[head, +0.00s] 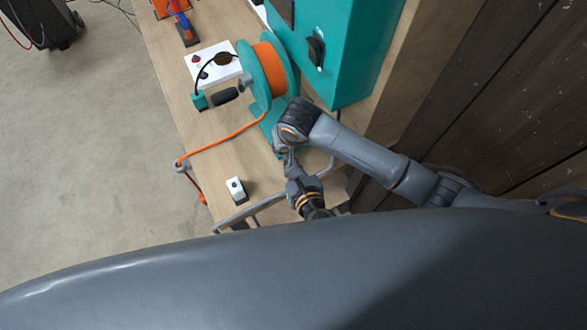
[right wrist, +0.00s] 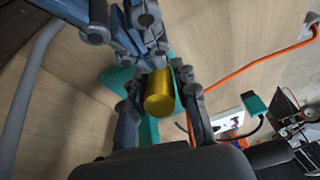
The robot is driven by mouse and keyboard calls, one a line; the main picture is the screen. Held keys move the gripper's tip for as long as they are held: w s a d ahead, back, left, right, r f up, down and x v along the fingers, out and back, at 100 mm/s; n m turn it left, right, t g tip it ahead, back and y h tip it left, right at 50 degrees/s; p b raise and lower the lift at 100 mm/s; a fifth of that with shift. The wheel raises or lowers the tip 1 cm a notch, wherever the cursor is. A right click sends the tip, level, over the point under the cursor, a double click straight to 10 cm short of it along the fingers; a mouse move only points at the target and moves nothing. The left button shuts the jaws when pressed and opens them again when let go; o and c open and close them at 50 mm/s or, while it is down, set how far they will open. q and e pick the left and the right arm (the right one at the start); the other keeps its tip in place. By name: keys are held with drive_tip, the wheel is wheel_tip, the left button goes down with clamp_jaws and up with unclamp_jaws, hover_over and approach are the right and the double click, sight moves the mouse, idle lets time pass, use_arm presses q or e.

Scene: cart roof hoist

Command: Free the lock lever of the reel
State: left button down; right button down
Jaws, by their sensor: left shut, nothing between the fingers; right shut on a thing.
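The reel (head: 270,70) has teal flanges and an orange cord drum, on a teal base (head: 270,130) on the wooden bench. My right gripper (right wrist: 158,82) is shut on a yellow cylinder (right wrist: 159,98), with a finger at each side, in front of the teal base. I cannot tell whether this cylinder is part of the lock lever; no lever shows clearly. My left gripper (head: 289,158) is shut and empty, close beside the right hand in the head view; it also shows at the upper left of the right wrist view (right wrist: 140,45). My right arm hides part of the reel's base.
A teal cabinet (head: 350,45) stands right behind the reel. A white box (head: 212,65) with a red button and a black handle (head: 225,95) are left of it. The orange cord (head: 225,142) runs to the bench edge. A small white switch (head: 236,189) lies on clear bench.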

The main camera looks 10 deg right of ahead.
use_arm(q)
drive_tip(key=shift+w+a+r, duration=0.2)
drive_tip(key=shift+w+r, duration=0.35)
drive_tip(key=shift+w, duration=0.2)
use_arm(e)
drive_tip(key=c, duration=1)
unclamp_jaws()
use_arm(q)
drive_tip(key=shift+d+f, duration=0.15)
use_arm(e)
drive_tip(key=shift+w, duration=0.1)
